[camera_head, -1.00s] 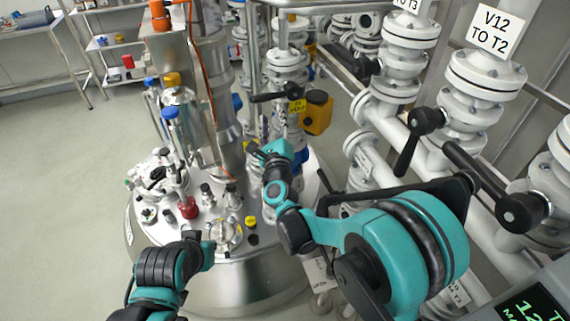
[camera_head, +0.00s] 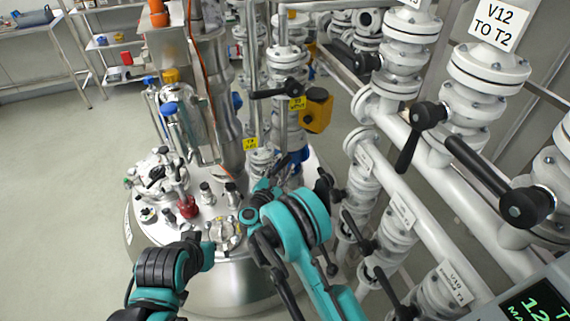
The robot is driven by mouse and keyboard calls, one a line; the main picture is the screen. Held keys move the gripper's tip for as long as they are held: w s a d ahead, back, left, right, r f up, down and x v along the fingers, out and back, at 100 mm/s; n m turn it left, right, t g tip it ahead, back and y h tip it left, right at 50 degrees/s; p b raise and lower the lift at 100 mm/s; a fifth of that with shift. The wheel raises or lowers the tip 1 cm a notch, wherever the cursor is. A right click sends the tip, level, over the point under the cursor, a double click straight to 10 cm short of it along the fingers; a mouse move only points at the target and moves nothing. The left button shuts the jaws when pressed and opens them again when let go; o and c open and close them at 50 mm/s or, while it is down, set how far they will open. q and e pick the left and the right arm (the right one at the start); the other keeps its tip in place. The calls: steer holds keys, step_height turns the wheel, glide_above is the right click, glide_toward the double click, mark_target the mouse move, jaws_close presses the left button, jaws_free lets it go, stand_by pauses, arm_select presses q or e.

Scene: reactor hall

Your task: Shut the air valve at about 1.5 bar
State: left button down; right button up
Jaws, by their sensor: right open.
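My right gripper (camera_head: 284,167) is at the upper end of my right arm, small and partly hidden by its own links. It is open and sits beside the pipes on the reactor lid, below a small yellow tag (camera_head: 250,144). A second yellow tag (camera_head: 297,104) hangs higher on the pipework, beside a black valve lever (camera_head: 279,91). The tags' lettering is too small to read surely, so I cannot tell which valve is the air valve. My left arm ends over the lid's front left edge; its fingers cannot be made out. I see no readable pressure gauge.
The steel reactor lid (camera_head: 213,203) carries several fittings. White pipes with black-handled valves fill the right side, under a "V12 TO T2" sign (camera_head: 494,26). A digital display (camera_head: 537,303) is at the bottom right. The floor (camera_head: 60,200) at left is clear.

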steer(key=shift+x, duration=1.05)
jaws_close()
arm_select(q)
steer(key=shift+f, duration=0.25)
